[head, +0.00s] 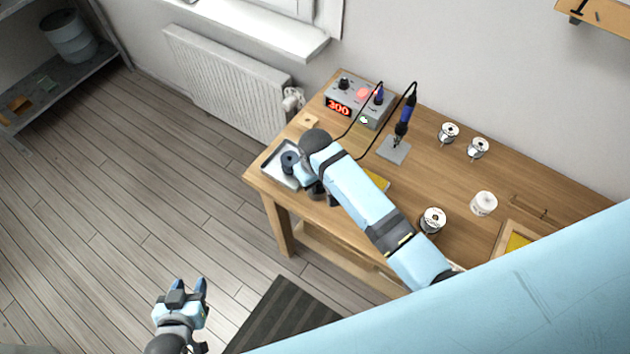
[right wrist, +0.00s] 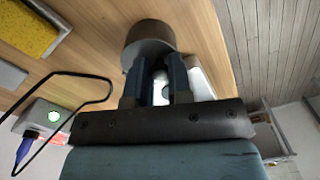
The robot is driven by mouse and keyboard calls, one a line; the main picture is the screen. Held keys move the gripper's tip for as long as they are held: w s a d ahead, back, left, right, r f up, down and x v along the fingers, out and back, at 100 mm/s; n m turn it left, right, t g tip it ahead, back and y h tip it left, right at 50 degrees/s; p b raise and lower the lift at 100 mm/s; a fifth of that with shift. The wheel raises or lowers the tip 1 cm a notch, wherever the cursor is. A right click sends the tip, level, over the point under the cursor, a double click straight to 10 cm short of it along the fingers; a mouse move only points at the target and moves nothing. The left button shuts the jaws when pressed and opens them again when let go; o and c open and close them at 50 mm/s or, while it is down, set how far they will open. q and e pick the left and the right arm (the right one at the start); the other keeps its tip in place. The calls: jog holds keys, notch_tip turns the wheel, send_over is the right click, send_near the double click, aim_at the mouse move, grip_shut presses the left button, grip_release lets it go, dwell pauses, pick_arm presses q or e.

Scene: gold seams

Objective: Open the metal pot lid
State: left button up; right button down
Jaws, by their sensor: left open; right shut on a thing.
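A small dark grey metal pot (head: 289,161) is at the table's left corner, by a shallow metal tray. In the right wrist view a dark round metal piece (right wrist: 148,38) lies just beyond my right fingertips. I cannot tell whether this is the lid or the pot body. My right gripper (right wrist: 158,82) is shut on a small pale part beside it, likely the lid's; the grip is partly hidden by the fingers. In the head view my right gripper (head: 304,175) touches or nearly touches the pot. My left gripper (head: 188,286) is open and empty above the floor.
The metal tray (head: 271,166) lies at the table's left edge. A soldering station (head: 352,101) reading 300 and a soldering iron (head: 404,122) stand behind, with a loose cable. Several spools and a white jar (head: 484,203) are to the right. A yellow sponge (head: 377,181) is beside my arm.

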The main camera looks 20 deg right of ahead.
jog(key=shift+w+r, duration=0.1)
jog(key=g+y, duration=0.1)
jog(key=d+r+g+y, duration=0.1)
jog(key=w+g+y, duration=0.1)
jog(key=y, duration=0.1)
jog(key=shift+d+r, duration=0.25)
jog(key=shift+r, duration=0.1)
jog(key=g+y, duration=0.1)
jog(key=w+d+g+y, duration=0.1)
jog(key=y, duration=0.1)
jog(key=d+g+y, duration=0.1)
jog(key=shift+w+r+g, duration=0.3)
jog(key=shift+w+r, duration=0.05)
jog(key=g+y, duration=0.1)
jog(key=w+d+g+y, duration=0.1)
jog(key=y, duration=0.1)
jog(key=shift+d+f, duration=0.15)
jog(key=shift+d, duration=0.05)
jog(key=shift+w+d+f+g+y+b, duration=0.15)
jog(key=shift+d+g+y+b, duration=0.1)
jog(key=shift+g+y, duration=0.35)
jog(key=shift+w+d+f+g+y+b, duration=0.15)
jog(key=shift+g+y+b, duration=0.2)
jog(key=shift+y, duration=0.35)
jog(key=shift+r, duration=0.1)
